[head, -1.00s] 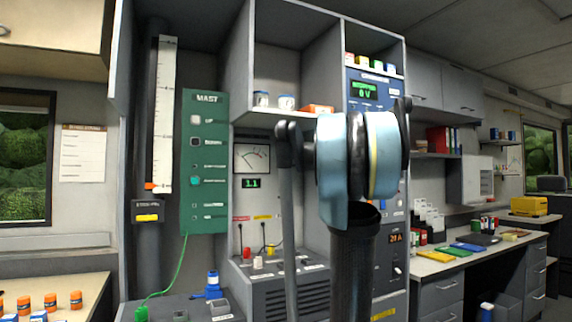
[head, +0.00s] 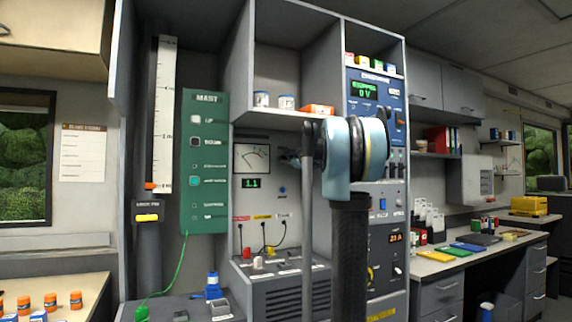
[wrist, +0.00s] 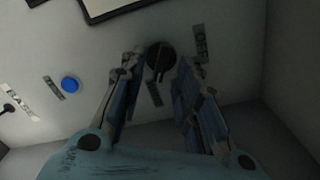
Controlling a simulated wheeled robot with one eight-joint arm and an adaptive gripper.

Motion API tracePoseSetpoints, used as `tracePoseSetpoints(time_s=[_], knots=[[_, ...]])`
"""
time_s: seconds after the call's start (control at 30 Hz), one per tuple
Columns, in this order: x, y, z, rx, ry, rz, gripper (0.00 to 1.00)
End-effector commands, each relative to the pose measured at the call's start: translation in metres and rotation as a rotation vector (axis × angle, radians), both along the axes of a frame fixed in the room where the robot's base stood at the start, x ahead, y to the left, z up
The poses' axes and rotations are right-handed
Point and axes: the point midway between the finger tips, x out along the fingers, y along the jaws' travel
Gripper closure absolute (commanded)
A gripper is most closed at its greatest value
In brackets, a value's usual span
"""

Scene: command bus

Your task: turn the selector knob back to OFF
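The selector knob (wrist: 160,62) is dark and round with a grip bar across it, on a pale panel in the wrist view. An OFF label (wrist: 200,42) is to its right, and another label (wrist: 153,93) is below it, too dim to read. My gripper (wrist: 157,72) is open, with one finger on either side of the knob. I cannot tell whether the fingers touch it, or exactly which mark it points to. In the head view my arm hides the knob, and only a bit of my gripper (head: 291,157) shows.
A blue button (wrist: 70,84) sits left of the knob; it also shows in the head view (head: 282,190). A dial meter (head: 252,158) is on the same panel. A shelf (head: 270,118) is above, and a console (head: 275,275) with plugged cables is below.

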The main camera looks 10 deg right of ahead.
Motion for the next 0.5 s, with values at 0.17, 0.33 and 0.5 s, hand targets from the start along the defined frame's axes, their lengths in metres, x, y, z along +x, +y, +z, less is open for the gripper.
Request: tracePoseSetpoints(time_s=[0.17, 0.33, 0.5], knots=[[0.017, 0.005, 0.000, 0.000, 0.000, 0.000, 0.70], [0.025, 0.008, 0.000, 0.000, 0.000, 0.000, 0.70], [0.026, 0.008, 0.000, 0.000, 0.000, 0.000, 0.70]])
